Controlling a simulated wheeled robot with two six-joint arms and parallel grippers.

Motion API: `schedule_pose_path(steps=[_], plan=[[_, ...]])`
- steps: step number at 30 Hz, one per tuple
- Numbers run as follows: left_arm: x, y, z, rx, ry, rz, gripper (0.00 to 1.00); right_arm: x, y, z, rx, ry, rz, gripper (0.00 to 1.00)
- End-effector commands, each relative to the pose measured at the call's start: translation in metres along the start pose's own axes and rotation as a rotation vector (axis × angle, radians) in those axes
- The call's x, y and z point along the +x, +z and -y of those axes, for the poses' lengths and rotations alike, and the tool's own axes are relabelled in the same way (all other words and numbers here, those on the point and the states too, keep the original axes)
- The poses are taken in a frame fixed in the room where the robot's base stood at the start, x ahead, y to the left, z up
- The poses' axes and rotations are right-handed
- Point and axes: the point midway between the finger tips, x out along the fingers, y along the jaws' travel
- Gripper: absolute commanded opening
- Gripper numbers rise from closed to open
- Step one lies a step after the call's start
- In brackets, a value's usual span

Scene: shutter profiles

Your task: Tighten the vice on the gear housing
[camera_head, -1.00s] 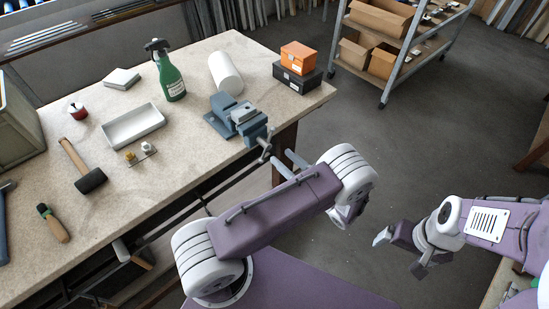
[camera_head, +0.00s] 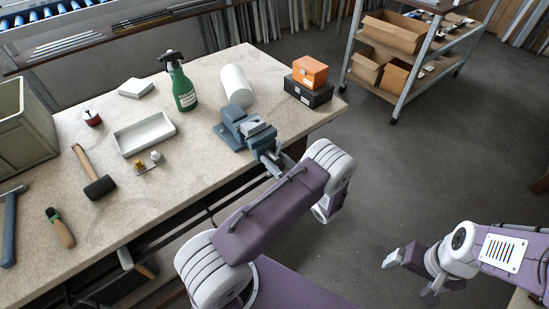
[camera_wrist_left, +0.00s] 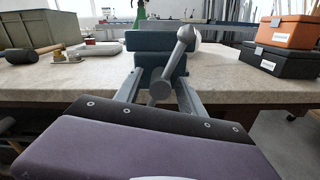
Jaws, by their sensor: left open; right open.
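The blue-grey vice (camera_head: 233,137) is fixed at the front edge of the workbench. A lighter grey block (camera_head: 258,128), apparently the gear housing, sits at its jaws. In the left wrist view the vice (camera_wrist_left: 155,42) faces me, with its ball-ended handle bar (camera_wrist_left: 173,62) slanting across the front; the housing is hidden there. My left gripper (camera_wrist_left: 157,85) is open, its two fingers either side of the lower handle and screw end; I cannot tell whether they touch. In the head view my arm partly covers it. My right gripper (camera_head: 409,276) is open and empty, away from the bench over the floor.
On the bench are a green spray bottle (camera_head: 183,88), a white roll (camera_head: 237,86), an orange box (camera_head: 310,71) on a black box (camera_head: 308,92), a white tray (camera_head: 145,135) and a mallet (camera_head: 98,187). A shelf cart (camera_head: 400,95) stands behind. Floor right of the bench is clear.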

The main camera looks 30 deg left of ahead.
Motion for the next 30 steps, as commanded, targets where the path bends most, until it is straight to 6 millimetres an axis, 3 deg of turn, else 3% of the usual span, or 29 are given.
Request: schedule_pose_path(steps=[5, 10, 30], plan=[[-0.0001, -0.0002, 0.0002, 0.0, 0.0, 0.0, 0.47, 0.0002, 0.0001, 0.0, 0.0, 0.0, 0.0, 0.93], [-0.0002, -0.0001, 0.0003, 0.0, 0.0, 0.0, 0.0, 0.0002, 0.0001, 0.0, 0.0, 0.0, 0.0, 0.93], [-0.0004, 0.0002, 0.0003, -0.001, 0.0, 0.0, 0.0, 0.0001, 0.0001, 0.0, 0.0, 0.0, 0.0, 0.93]])
